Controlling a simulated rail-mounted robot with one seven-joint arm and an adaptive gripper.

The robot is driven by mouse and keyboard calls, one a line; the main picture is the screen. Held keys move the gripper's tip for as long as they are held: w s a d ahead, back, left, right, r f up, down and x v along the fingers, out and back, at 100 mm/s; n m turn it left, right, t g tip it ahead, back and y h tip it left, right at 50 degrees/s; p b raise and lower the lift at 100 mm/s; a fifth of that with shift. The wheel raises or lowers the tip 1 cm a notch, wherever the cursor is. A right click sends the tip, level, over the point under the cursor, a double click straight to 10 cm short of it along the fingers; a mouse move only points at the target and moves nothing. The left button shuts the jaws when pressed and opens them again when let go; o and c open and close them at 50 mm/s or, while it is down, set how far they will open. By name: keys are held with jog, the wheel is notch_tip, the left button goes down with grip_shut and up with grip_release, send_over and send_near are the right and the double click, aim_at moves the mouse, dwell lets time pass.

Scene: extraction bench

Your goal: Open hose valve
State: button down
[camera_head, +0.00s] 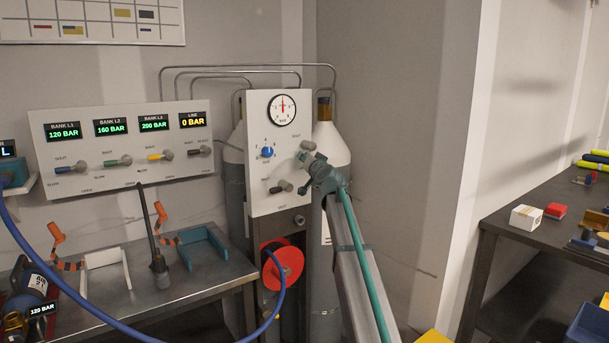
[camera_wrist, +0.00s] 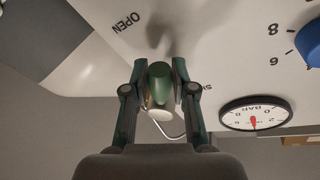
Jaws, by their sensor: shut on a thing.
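The white gauge panel (camera_head: 262,115) stands at the back middle. It carries a valve on its right side, with a pale grey end (camera_head: 307,145) showing above my gripper (camera_head: 312,162). In the wrist view, my gripper (camera_wrist: 160,82) is shut on a green valve handle (camera_wrist: 160,75), with one finger on each side. A pale round end (camera_wrist: 160,114) shows below the green part. The "OPEN" label (camera_wrist: 127,22) is left of the handle; the partly hidden "SHUT" label (camera_wrist: 206,88) is right of it. I cannot tell the handle's exact angle.
A dial gauge (camera_head: 282,109), a blue knob (camera_head: 267,152) and a dark lever (camera_head: 281,188) share the panel. A red hose reel (camera_head: 282,266) hangs below, with a blue hose (camera_head: 274,300). Gas cylinders (camera_head: 332,150) stand behind. A valve board (camera_head: 120,150) is left, a dark bench (camera_head: 520,245) right.

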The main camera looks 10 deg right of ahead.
jog(key=n+b, duration=0.2)
jog(key=b, duration=0.5)
jog(key=d+n+y+b, duration=0.1)
jog(key=n+b, duration=0.1)
jog(key=b, duration=0.4)
jog(key=w+d+f+n+t+b, duration=0.1)
jog(key=n+b, duration=0.1)
jog(key=b, duration=0.5)
jog(key=shift+d+y+b, duration=0.1)
jog(key=shift+y+b, duration=0.2)
jog(key=shift+r+n+b, duration=0.15)
jog(key=shift+n+b, duration=0.3)
jog(key=shift+n, duration=0.05)
jog(key=c, duration=0.9)
grip_release()
jog(key=shift+d, duration=0.1)
